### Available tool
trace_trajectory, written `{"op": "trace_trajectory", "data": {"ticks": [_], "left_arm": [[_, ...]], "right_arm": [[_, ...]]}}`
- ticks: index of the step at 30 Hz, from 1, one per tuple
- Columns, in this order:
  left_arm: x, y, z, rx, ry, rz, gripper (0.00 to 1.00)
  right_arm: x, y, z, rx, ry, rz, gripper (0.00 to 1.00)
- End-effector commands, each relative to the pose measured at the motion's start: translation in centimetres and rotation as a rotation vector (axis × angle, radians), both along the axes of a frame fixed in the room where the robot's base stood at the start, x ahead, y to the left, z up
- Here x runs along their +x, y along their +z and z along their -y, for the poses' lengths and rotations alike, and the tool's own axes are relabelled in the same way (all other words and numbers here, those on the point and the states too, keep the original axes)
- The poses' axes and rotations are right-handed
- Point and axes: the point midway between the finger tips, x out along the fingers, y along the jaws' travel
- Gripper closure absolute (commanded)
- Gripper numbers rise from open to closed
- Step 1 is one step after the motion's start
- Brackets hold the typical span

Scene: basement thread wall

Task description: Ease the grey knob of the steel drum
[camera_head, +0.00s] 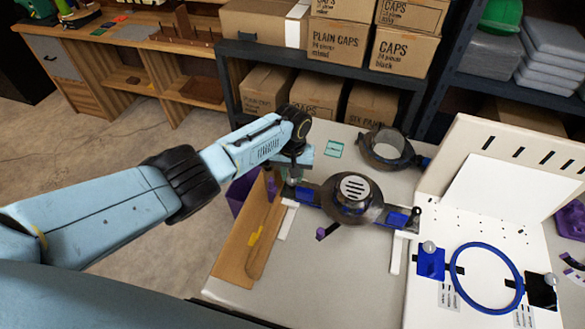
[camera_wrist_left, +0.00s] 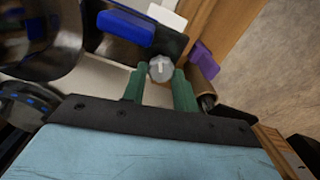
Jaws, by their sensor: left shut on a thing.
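The steel drum (camera_head: 352,194) sits on the worktable, a dark round body with a pale slotted top and blue blocks at its sides. Its dark curved side fills the upper left of the left wrist view (camera_wrist_left: 40,40). The grey knob (camera_wrist_left: 160,68) is a small ridged disc beside a blue block. My left gripper (camera_wrist_left: 160,84) has its two green fingers on either side of the knob, shut on it. In the head view the left gripper (camera_head: 294,176) is at the drum's left end, where my wrist partly hides the knob. My right gripper is in neither view.
A wooden tray (camera_head: 236,250) with a yellow-handled tool lies left of the drum. A second ring-shaped dark part (camera_head: 386,148) stands behind. A white board with a blue ring (camera_head: 486,278) fills the right. Shelves of cardboard boxes (camera_head: 337,42) stand at the back.

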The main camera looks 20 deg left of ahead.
Motion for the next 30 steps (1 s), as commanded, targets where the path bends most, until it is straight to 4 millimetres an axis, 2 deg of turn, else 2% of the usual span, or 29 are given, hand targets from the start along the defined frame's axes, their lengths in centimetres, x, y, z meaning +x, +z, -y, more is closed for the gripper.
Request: {"op": "trace_trajectory", "data": {"ticks": [1,12,30], "left_arm": [[-0.1,0.2,0.1,-0.003,0.045,-0.004,0.94],[-0.1,0.2,-0.1,-0.002,0.396,-0.003,0.94],[-0.2,0.1,-0.3,0.001,0.887,0.000,0.94]], "right_arm": [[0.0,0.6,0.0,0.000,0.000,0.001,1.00],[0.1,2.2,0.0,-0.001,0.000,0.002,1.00],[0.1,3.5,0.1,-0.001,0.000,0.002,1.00]]}}
